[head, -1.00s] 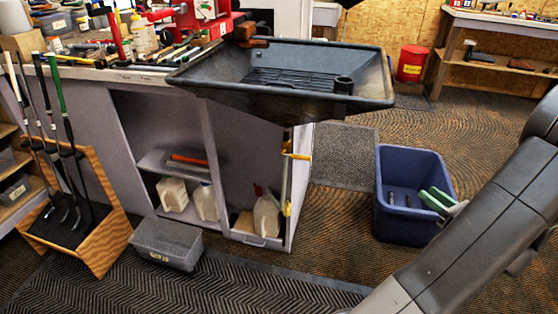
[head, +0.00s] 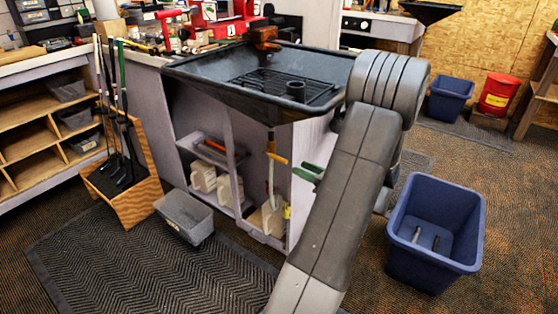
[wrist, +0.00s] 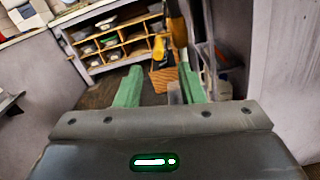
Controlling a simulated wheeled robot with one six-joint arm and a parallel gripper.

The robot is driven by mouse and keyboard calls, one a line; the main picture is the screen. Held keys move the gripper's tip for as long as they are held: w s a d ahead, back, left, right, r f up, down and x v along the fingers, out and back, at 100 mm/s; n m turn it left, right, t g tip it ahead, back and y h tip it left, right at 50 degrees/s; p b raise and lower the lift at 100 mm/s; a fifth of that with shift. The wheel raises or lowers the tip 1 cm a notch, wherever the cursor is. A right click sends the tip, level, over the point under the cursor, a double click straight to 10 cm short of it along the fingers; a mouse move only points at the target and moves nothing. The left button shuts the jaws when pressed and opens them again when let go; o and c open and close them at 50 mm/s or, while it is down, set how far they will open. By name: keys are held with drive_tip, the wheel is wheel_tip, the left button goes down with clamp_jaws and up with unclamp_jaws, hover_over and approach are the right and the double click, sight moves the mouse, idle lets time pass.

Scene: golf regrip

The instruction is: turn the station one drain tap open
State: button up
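The station one drain tap is a yellow lever (head: 277,158) on a thin upright pipe below the black tray. It slopes down slightly to the right. My gripper (head: 307,171) has green fingers and is just right of the lever, outside the bench's open front; I see no contact. In the wrist view, the fingers of my gripper (wrist: 158,76) stand apart with nothing held between them. A yellow-orange bar (wrist: 176,28), apparently the tap lever, shows ahead and above, nearer the right finger. A second yellow piece (wrist: 158,47) shows beside it; I cannot tell which part it is.
The black tray (head: 210,82) overhangs the tap. The bench's side panel (head: 312,145) is close to my gripper. Jugs stand on the lower shelf. A grey bin (head: 184,214), a club rack (head: 148,190) and a blue tub (head: 398,252) stand on the floor.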

sight(271, 156)
drive_tip(key=b+x, duration=0.1)
drive_tip(key=x, duration=0.8)
drive_tip(key=shift+w+a, duration=0.1)
drive_tip(key=shift+a, duration=0.3)
drive_tip(key=shift+c, duration=0.4)
clamp_jaws()
